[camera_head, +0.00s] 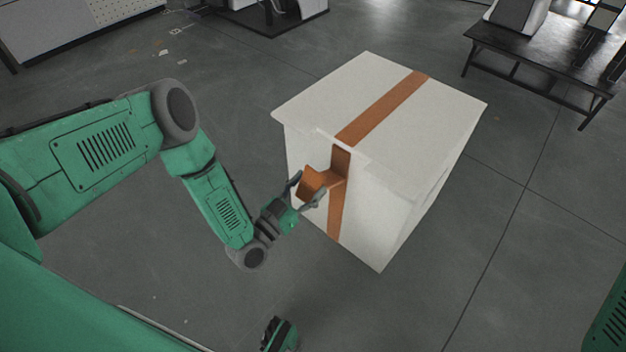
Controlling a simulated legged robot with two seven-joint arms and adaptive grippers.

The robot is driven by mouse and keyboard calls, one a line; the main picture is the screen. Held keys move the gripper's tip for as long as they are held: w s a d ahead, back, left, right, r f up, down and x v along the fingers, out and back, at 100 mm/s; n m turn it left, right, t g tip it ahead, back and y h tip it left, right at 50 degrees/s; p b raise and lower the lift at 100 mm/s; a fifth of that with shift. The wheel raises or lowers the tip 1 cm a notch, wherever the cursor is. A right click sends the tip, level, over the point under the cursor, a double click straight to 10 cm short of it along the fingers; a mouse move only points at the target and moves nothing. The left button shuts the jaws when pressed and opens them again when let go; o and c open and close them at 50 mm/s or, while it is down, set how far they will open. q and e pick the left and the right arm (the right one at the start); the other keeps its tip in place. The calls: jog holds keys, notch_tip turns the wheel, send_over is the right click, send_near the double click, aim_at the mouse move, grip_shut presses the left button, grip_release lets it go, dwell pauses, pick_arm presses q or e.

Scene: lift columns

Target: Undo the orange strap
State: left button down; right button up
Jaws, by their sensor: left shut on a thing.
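A white box (408,127) stands on the floor with an orange strap (382,108) running over its top and down the face nearest me. Partway down that face, an orange flap (315,183) of the strap sticks out toward the left. My left gripper (309,190) is at this flap, its fingers on either side, shut on it. The strap's lower part (336,215) lies flat against the box face. The box's lid is closed.
A dark low table (540,58) with objects on it stands at the top right. A black stand (268,18) and a pale cabinet (80,22) are at the back. The grey floor around the box is clear.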

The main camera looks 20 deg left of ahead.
pick_arm(q)
jog(key=shift+s+a+f+t+b, duration=0.1)
jog(key=shift+s+f+t+b, duration=0.15)
jog(key=shift+f+b, duration=0.15)
jog(key=shift+s+f+t+b, duration=0.1)
jog(key=shift+f+t+b, duration=0.15)
jog(key=shift+f, duration=0.15)
jog(key=c, duration=0.7)
grip_release()
jog(key=shift+c, duration=0.2)
jog(key=shift+o, duration=0.5)
jog(key=shift+f, duration=0.1)
jog(key=shift+w+a, duration=0.1)
jog(key=shift+r, duration=0.2)
jog(key=shift+s, duration=0.2)
jog(key=v, duration=1.1)
jog(key=shift+s+a+f, duration=0.25)
jog(key=shift+a+f, duration=0.05)
